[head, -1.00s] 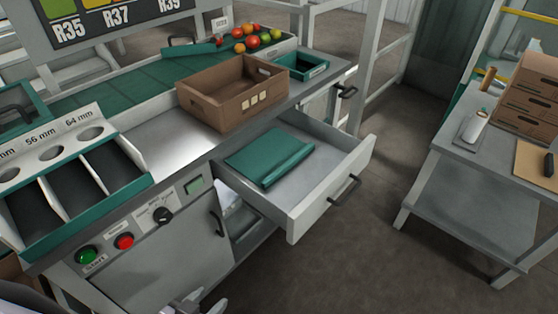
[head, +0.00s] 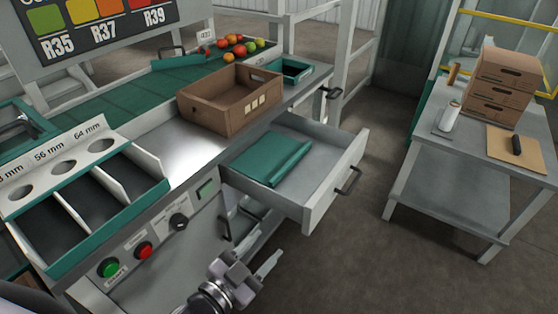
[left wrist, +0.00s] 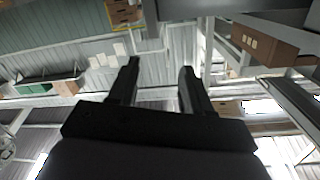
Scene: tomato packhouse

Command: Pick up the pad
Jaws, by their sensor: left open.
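The pad looks to be the folded teal sheet (head: 268,158) lying flat in the open grey drawer (head: 318,197), with a rolled or raised edge along its right side. My left gripper (head: 252,262) is low in front of the bench, below and in front of the drawer, apart from the pad. In the left wrist view its two fingers (left wrist: 158,82) are spread with nothing between them. That view faces the upper walls and roof, and the pad does not show there. My right gripper is not in view.
A brown crate (head: 205,116) stands on the bench behind the drawer, with a small teal tray (head: 291,76) beside it. The drawer front with its dark handle (head: 349,181) juts over the floor. A side table (head: 455,187) with cartons stands at right.

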